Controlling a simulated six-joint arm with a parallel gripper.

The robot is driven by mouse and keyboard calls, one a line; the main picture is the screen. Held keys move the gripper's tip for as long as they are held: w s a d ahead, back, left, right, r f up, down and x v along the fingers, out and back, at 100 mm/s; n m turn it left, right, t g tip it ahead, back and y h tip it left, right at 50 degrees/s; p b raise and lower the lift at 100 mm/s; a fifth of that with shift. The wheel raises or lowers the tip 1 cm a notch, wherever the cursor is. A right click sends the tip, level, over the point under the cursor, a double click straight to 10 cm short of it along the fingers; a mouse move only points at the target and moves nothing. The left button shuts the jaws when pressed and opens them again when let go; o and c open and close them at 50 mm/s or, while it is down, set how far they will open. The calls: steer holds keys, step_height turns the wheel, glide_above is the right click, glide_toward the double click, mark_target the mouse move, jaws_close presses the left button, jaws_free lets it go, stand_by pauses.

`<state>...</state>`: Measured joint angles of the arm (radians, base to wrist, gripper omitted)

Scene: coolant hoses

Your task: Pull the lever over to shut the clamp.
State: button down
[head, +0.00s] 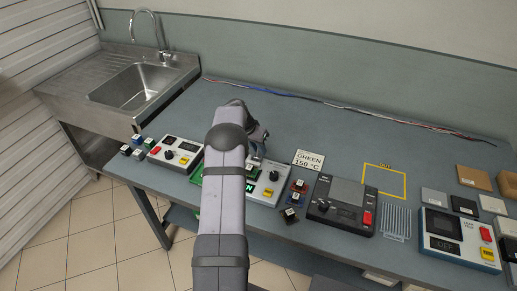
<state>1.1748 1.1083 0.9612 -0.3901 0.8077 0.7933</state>
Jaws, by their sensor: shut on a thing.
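My gripper (257,153) is partly hidden behind my own arm. It points down low over the back edge of a white unit with a black knob (268,183). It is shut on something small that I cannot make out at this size. I cannot clearly pick out the clamp or its lever. My arm covers the area just left of the gripper, where only edges of a green board (196,178) show.
A sign reading GREEN 150 °C (309,160) stands right of the gripper. A dark device (340,205), a wire rack (396,222) and a display box (458,240) are farther right. Another unit (175,152) and a sink (138,87) are left. The back of the bench is mostly clear.

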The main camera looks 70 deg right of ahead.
steer(key=shift+a+f+h+b, duration=0.25)
steer(key=shift+h+b, duration=0.45)
steer(key=shift+b, duration=1.95)
steer(key=h+b, duration=0.1)
steer(key=b, duration=0.3)
steer(key=shift+a+b, duration=0.15)
steer(key=shift+b, duration=0.25)
steer(key=a+h+b, duration=0.1)
steer(key=h+b, duration=0.2)
steer(key=b, duration=1.3)
steer(key=a+h+b, duration=0.1)
steer(key=h+b, duration=0.1)
steer(key=b, duration=1.4)
steer(key=shift+a+f+m+h, duration=0.15)
steer(key=shift+m+h, duration=0.25)
steer(key=h+b, duration=0.1)
steer(key=b, duration=0.3)
steer(key=shift+a+g, duration=0.15)
steer(key=shift+g, duration=0.15)
steer(key=shift+b, duration=0.8)
steer(key=b, duration=0.2)
steer(key=shift+a+r+h+b, duration=0.15)
steer(key=shift+r+h+b, duration=0.15)
steer(key=shift+r+h, duration=0.1)
steer(key=c, duration=1.7)
jaws_free()
steer(key=shift+o, duration=0.2)
